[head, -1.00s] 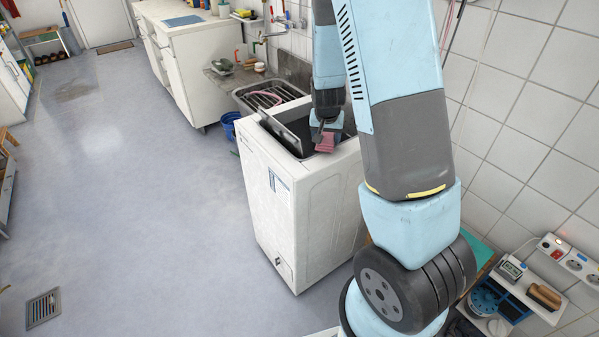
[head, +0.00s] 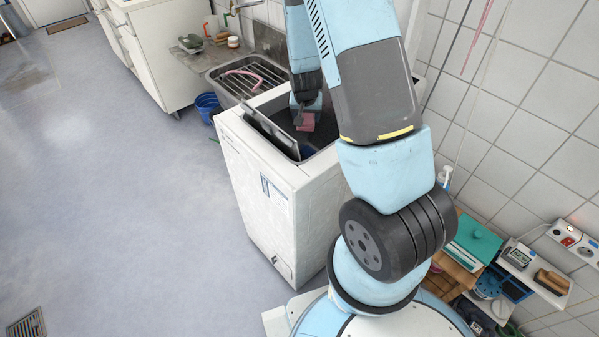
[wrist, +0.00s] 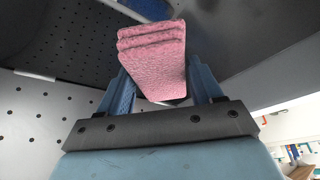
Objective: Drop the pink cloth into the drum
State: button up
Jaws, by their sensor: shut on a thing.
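The pink cloth (head: 306,122) is a folded, layered pad. My gripper (head: 304,108) is shut on it, and the cloth also shows between the two blue fingers in the wrist view (wrist: 155,60). The white top-loading washing machine (head: 265,195) stands in front of me with its dark lid (head: 270,134) raised at the left of the opening. The cloth is at the machine's opening. The wrist view shows perforated grey metal (wrist: 50,120), which looks like the drum wall, around the gripper. The drum's bottom is mostly hidden.
A metal sink (head: 245,80) with a pink hose stands behind the machine, and a blue bucket (head: 207,106) is on the floor at its left. A tiled wall is close on the right. Shelves with a teal box (head: 476,240) stand at lower right. The left floor is clear.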

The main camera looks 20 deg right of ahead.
jog(key=shift+a+f, duration=0.2)
jog(key=shift+f, duration=4.05)
jog(key=shift+a+f, duration=0.15)
jog(key=shift+f, duration=4.1)
jog(key=shift+f, duration=0.15)
jog(key=o, duration=1.1)
jog(key=shift+o, duration=0.2)
